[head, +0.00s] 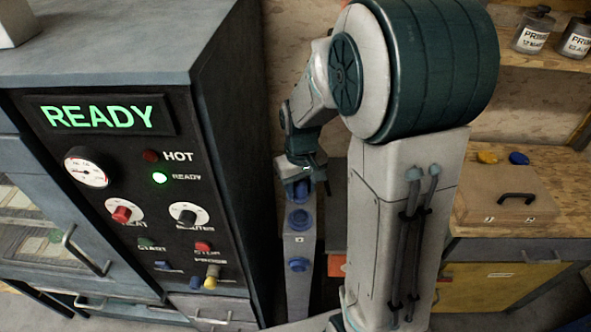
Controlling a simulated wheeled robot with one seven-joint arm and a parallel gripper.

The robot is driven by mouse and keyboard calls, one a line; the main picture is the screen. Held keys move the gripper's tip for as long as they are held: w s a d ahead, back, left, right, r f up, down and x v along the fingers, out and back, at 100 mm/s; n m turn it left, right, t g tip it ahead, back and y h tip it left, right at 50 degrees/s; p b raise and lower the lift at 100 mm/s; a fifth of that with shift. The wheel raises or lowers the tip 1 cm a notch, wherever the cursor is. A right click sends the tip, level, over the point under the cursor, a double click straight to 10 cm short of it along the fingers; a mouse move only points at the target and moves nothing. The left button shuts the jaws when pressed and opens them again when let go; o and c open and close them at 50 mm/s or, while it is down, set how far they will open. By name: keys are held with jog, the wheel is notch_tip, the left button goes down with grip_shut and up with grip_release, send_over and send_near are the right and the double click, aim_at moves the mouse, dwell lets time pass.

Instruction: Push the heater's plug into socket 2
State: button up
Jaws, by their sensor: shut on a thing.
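My gripper (306,174) is at the far end of my arm, right over the top of a narrow grey socket post (299,249). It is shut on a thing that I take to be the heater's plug. The plug is mostly hidden by the fingers and cannot be told apart from the blue part (297,191) just below them. Two round blue sockets show clearly below it on the post, a middle one (299,220) and a lower one (298,264). The small label between them is too small to read. I cannot tell whether the plug is seated. The heater and cable are not identifiable.
A dark cabinet (225,150) with a lit READY display (97,116) stands close left of the post. My arm blocks the view to the right. A workbench (563,170) with a tan case (503,195) is farther right, below a shelf (545,59) with bottles.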

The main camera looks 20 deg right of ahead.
aim_at(301, 203)
jog(key=shift+s, duration=0.15)
jog(key=shift+f+b, duration=0.25)
jog(key=shift+b, duration=0.1)
jog(key=shift+f+b, duration=2.1)
jog(key=shift+f, duration=0.55)
jog(key=shift+f+b, duration=1.15)
jog(key=shift+f, duration=0.1)
jog(key=o, duration=1.1)
